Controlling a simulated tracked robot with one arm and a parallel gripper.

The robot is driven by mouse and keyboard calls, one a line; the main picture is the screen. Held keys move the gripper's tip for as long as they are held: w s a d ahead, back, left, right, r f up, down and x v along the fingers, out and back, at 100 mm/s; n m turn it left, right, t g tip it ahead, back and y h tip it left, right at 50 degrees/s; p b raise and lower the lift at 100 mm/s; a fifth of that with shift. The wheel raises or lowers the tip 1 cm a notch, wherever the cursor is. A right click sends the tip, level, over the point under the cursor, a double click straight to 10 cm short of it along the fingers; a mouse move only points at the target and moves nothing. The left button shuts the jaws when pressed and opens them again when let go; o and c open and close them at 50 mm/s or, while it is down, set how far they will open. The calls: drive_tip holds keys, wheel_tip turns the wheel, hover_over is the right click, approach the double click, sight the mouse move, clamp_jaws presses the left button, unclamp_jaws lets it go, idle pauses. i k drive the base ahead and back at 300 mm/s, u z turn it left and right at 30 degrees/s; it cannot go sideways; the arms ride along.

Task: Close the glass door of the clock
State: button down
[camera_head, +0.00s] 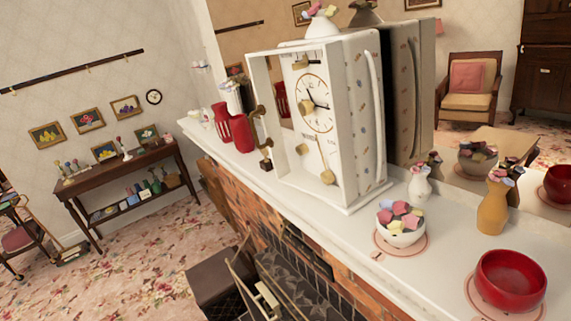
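The clock (367,120) is a tall white case with coloured marks on its side, upright on the mantel. Its round white dial (315,103) has gold trim, and a gold pendulum bob (327,177) hangs below. A thin white frame (258,98) stands out to the left of the dial. It looks like the glass door, swung open, but I cannot make out the glass or hinge clearly. A curved brass piece (258,128) shows by the frame's lower left; I cannot tell if it is attached. My gripper is not in view.
On the white mantel, red vases (232,130) stand left of the clock. To its right are a bowl of coloured pieces (401,224), a white vase (420,187), a yellow vase (492,207) and a red bowl (510,281). A mirror is behind. The floor at left has free room.

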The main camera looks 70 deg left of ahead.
sight(333, 51)
drive_tip(key=k, duration=1.3)
drive_tip(key=u, duration=0.3)
drive_tip(key=i, duration=0.95)
